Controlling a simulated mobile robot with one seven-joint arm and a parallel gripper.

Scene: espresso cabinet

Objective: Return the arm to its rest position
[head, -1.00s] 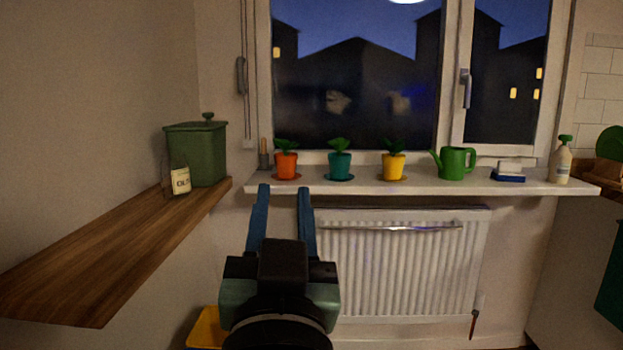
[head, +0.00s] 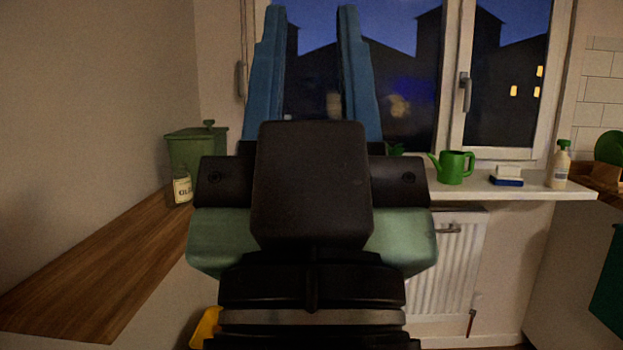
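My gripper (head: 313,20) is large in the middle of the head view, pointing up in front of the window. Its two blue fingers stand wide apart with nothing between them, so it is open and empty. The gripper and wrist hide most of the radiator and the left part of the windowsill, including the potted plants; only a bit of green leaf shows beside the right side of the gripper.
A wooden shelf (head: 95,275) at left holds a green canister (head: 190,150) and a labelled bottle (head: 182,188). On the windowsill (head: 480,190) stand a green watering can (head: 453,167), a blue-and-white sponge (head: 507,176) and a spray bottle (head: 559,166). The radiator (head: 450,260) is partly visible.

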